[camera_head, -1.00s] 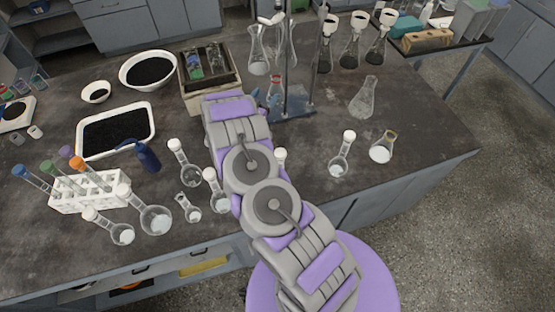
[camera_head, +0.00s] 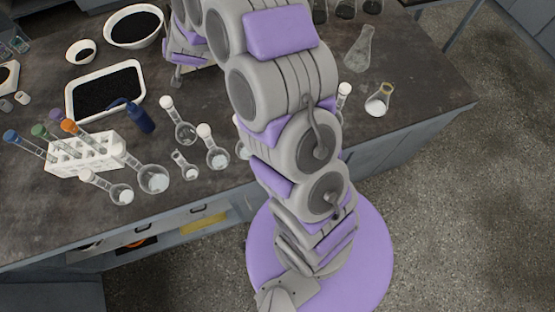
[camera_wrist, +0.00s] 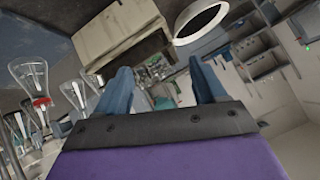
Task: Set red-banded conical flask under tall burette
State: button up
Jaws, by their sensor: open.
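In the wrist view my gripper (camera_wrist: 160,68) is open, its two blue fingers apart with nothing between them. A clear conical flask with a red band (camera_wrist: 42,102) stands left of the fingers, apart from them. I cannot make out the tall burette in either current view. My fingers do not show in the head view.
A clear conical flask (camera_head: 358,52) and a yellow-banded flask (camera_head: 380,98) stand right of my arm. Several round flasks, a test-tube rack (camera_head: 85,158) and a white tray of black grains (camera_head: 105,92) stand left. A white bowl (camera_wrist: 201,22) is near the fingers in the wrist view.

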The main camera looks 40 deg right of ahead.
jog(key=s+a+r+n+g+y, duration=0.2)
jog(key=s+a+r, duration=0.2)
jog(key=s, duration=0.6)
jog(key=s+a+r+n+g+y, duration=0.2)
jog(key=s+a+r+n+g, duration=0.15)
jog(key=s, duration=0.55)
jog(key=s+d+r+g+h, duration=0.1)
jog(key=s+d+g, duration=0.1)
jog(key=s, duration=0.8)
jog(key=s+d+r+g+h, duration=0.1)
jog(key=s+d+g, duration=0.1)
jog(key=s, duration=0.9)
jog(key=s+d+r+g+h, duration=0.1)
jog(key=s+d+g, duration=0.1)
jog(key=s, duration=0.9)
jog(key=shift+s+d+r+n, duration=0.15)
jog(key=shift+s+d+n, duration=0.15)
jog(key=shift+d, duration=0.45)
